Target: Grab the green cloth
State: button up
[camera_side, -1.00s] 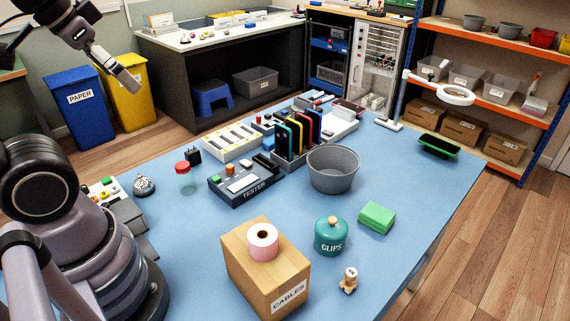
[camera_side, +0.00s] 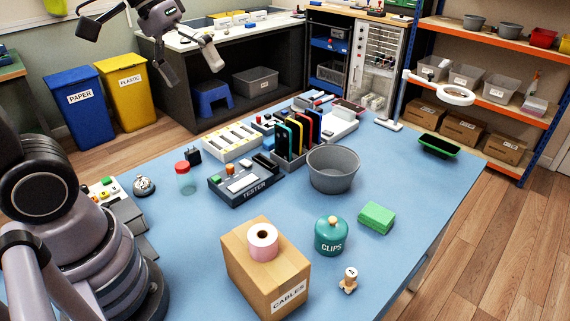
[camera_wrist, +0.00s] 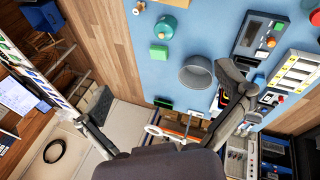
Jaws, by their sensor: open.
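The green cloth (camera_side: 376,218) is a folded block on the blue table, right of the teal clips jar (camera_side: 331,236) in the side view. It also shows in the upper middle of the wrist view (camera_wrist: 158,52). My gripper (camera_side: 192,74) is high up at the upper left of the side view, well away from the cloth. Its two fingers are spread wide with nothing between them. In the wrist view my gripper (camera_wrist: 162,100) shows its fingers far apart, with the cloth lying beyond them.
A grey bucket (camera_side: 334,170) stands behind the cloth. The phone rack (camera_side: 290,152) and tester (camera_side: 243,184) stand farther left. The table right of the cloth is clear.

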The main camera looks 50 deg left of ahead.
jog(key=w+d+f+n+g+h, duration=0.1)
jog(key=w+d+f+n+h, duration=0.1)
jog(key=w+d+n, duration=0.3)
jog(key=w+d+f+g+h, duration=0.1)
jog(key=w+d+f+h, duration=0.1)
jog(key=w, duration=0.5)
jog(key=n+t+h, duration=0.4)
jog(key=n+t, duration=0.1)
jog(key=n, duration=1)
send_over(376, 213)
jog(key=s+a, duration=0.2)
jog(key=a, duration=0.2)
notch_tip(376, 213, down, 27)
jog(key=shift+n, duration=0.3)
notch_tip(376, 213, down, 6)
jog(key=shift+d+f, duration=0.1)
jog(key=shift+d, duration=0.05)
jog(key=x, duration=0.5)
jog(key=shift+w+f, duration=0.1)
jog(key=shift+f, duration=0.25)
jog(key=c, duration=0.9)
